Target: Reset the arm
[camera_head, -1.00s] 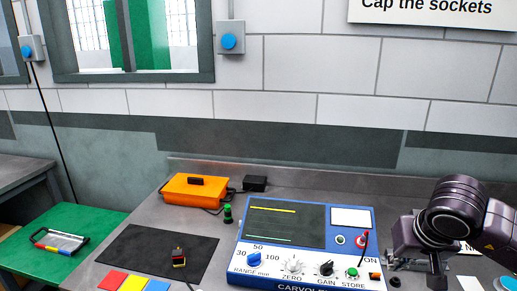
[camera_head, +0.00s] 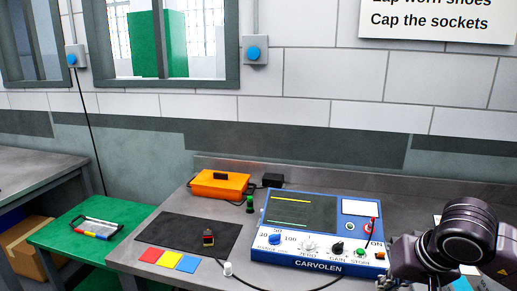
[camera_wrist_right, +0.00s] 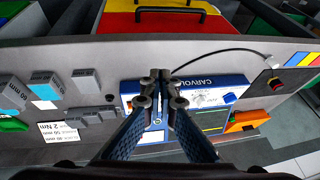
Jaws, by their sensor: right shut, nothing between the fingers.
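My right arm comes in at the right edge of the head view. Its gripper (camera_head: 398,268) is low, in front of the right end of the blue CARVOLEN instrument (camera_head: 318,266). In the right wrist view the two fingers (camera_wrist_right: 163,76) are together with nothing between them. Behind the fingertips the instrument (camera_wrist_right: 210,88) shows upside down. I cannot tell how far the fingers are from it. My left gripper is not in view.
The grey bench holds an orange box (camera_head: 219,184), a dark mat (camera_head: 187,235) with a small probe-like item (camera_head: 208,238), and coloured squares (camera_head: 168,259). A green table (camera_head: 60,236) stands left. Grey labelled blocks (camera_wrist_right: 85,82) lie beside the instrument.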

